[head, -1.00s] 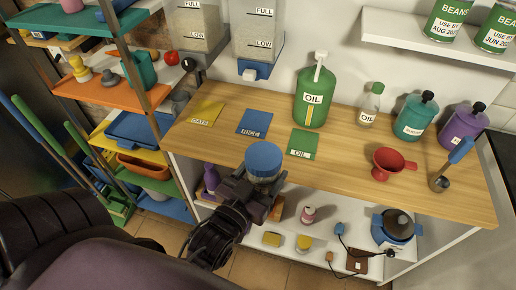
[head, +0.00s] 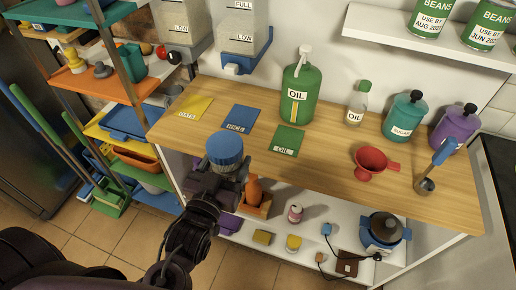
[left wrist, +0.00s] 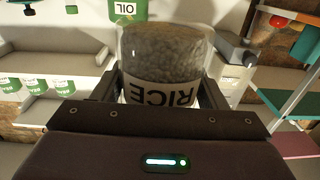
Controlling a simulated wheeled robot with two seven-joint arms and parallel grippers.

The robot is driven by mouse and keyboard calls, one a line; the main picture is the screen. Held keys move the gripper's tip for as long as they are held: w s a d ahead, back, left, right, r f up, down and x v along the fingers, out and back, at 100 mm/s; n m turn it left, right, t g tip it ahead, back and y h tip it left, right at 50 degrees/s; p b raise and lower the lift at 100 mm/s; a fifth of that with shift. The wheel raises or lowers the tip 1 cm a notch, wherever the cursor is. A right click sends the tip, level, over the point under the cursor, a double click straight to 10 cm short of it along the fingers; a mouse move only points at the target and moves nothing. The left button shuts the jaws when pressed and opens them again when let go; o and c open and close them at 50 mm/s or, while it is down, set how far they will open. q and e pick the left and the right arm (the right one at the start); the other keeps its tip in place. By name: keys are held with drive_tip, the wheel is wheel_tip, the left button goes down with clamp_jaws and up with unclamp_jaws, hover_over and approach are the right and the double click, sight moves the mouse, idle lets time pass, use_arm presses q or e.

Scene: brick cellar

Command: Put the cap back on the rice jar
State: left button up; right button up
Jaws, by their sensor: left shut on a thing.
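The clear rice jar (left wrist: 165,55) is upside down in the left wrist view, full of grains, with a white RICE label. My left gripper (left wrist: 160,98) is shut around the jar. In the head view the same gripper (head: 216,183) holds it at the counter's front edge. A ridged blue cap (head: 225,147) sits over the jar's top in the head view; whether it is fully seated I cannot tell. The gripper body hides the cap end in the wrist view. My right gripper is not in view.
A lower shelf holds small items. A coloured rack stands left.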

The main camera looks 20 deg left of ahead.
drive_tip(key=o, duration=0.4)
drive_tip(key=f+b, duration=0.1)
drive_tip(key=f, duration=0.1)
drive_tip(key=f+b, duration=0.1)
drive_tip(key=b, duration=0.1)
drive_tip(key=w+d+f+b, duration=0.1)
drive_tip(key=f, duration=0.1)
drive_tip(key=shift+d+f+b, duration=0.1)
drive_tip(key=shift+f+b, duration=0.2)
drive_tip(key=shift+b, duration=0.05)
use_arm(q)
drive_tip(key=w+r+b, duration=0.2)
drive_tip(key=w+r, duration=0.3)
drive_tip(key=w, duration=0.4)
drive_tip(key=w+d+r+b, duration=0.1)
drive_tip(key=w+r+b, duration=0.1)
drive_tip(key=w+r, duration=0.3)
drive_tip(key=w, duration=0.4)
drive_tip(key=shift+w+d+r+h+b, duration=0.25)
drive_tip(key=shift+w+r+h+b, duration=0.05)
drive_tip(key=shift+w+r+b, duration=0.05)
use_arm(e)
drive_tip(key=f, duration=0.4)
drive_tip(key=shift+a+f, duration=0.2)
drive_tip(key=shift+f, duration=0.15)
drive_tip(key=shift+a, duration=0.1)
